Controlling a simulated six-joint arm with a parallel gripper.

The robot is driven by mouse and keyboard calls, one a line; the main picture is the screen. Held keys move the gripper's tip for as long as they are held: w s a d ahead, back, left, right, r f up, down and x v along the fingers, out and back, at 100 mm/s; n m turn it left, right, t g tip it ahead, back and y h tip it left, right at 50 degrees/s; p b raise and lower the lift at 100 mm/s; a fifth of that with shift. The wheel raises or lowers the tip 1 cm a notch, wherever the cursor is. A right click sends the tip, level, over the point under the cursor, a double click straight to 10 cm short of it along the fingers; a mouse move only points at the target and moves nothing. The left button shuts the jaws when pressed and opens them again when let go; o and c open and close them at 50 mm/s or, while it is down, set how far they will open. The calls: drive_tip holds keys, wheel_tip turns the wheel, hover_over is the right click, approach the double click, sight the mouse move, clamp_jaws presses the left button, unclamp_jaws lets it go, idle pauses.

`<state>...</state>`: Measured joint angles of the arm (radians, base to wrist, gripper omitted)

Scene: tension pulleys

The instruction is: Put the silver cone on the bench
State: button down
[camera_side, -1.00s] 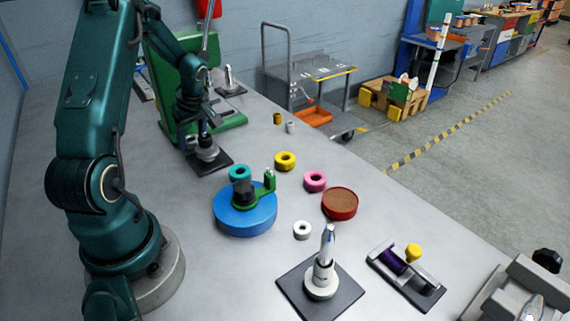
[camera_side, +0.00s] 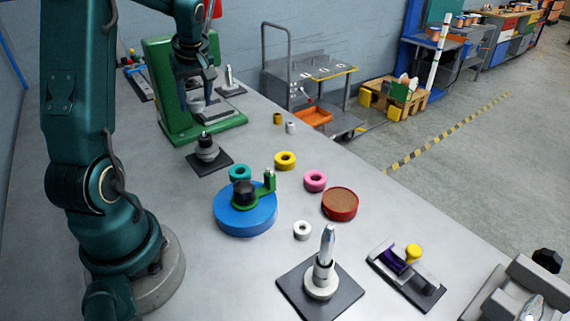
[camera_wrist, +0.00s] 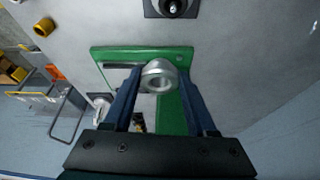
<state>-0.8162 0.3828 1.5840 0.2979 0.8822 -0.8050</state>
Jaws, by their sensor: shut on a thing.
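The silver cone (camera_wrist: 159,75) is held between the two fingers of my gripper (camera_wrist: 160,88) in the wrist view, its round opening showing. In the side view my gripper (camera_side: 195,84) is raised in front of the green frame (camera_side: 160,90), and the silver cone (camera_side: 196,105) shows below its fingers, clear of the bench top. The grey bench (camera_side: 120,200) runs beneath. A dark square base with a grey stepped post (camera_side: 207,149) stands below and in front of the gripper.
A blue disc (camera_side: 246,221) with a green arm, and teal, yellow (camera_side: 285,158), pink and white rings, lie mid-bench. A red-rimmed disc (camera_side: 340,204) and a spiked stand (camera_side: 321,280) are nearer. Bare bench lies left of the blue disc.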

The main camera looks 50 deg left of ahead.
drive_tip(key=w+d+m, duration=0.2)
drive_tip(key=w, duration=0.1)
hover_over(256, 144)
drive_tip(key=d, duration=0.1)
drive_tip(key=shift+t, duration=0.4)
drive_tip(key=f, duration=0.6)
drive_tip(key=shift+s+d+f, duration=0.1)
drive_tip(key=shift+s+f, duration=0.1)
drive_tip(key=shift+f, duration=2.1)
drive_tip(key=shift+f, duration=0.1)
drive_tip(key=shift+c, duration=1)
unclamp_jaws()
